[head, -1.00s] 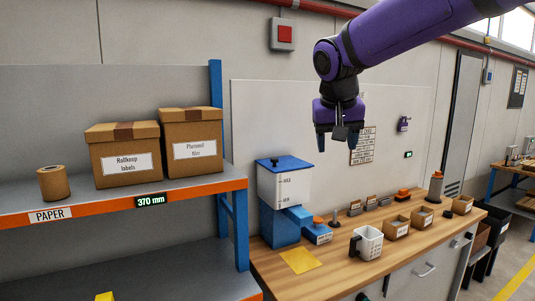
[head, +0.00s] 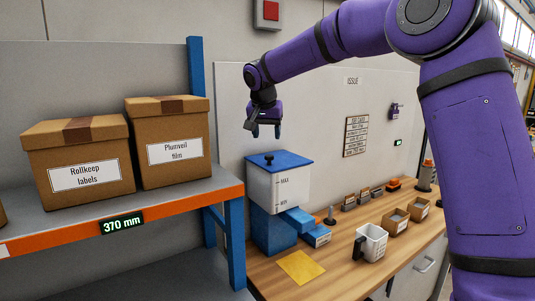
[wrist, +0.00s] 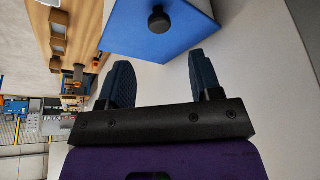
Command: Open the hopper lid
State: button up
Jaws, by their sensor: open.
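The hopper (head: 279,187) is a white, see-through bin with MAX and MIN marks on a blue base, on the wooden bench. Its blue lid (head: 290,160) lies flat and closed on top, with a black knob (head: 269,158) near its left side. In the wrist view the blue lid (wrist: 180,40) and the round black knob (wrist: 159,20) show at the top, beyond my fingertips. My gripper (head: 265,133) is open and empty, above the lid and apart from it. Its two dark blue fingers also show in the wrist view (wrist: 160,82).
An orange-edged shelf (head: 180,202) with cartons (head: 168,145) stands left of the hopper. A yellow sheet (head: 301,267), a black-handled jug (head: 371,243) and small bins (head: 396,222) are on the bench (head: 335,263). The wall is close behind the hopper.

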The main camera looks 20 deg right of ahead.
aim_at(269, 156)
jog(key=x, duration=0.8)
jog(key=shift+f, duration=0.25)
grip_shut()
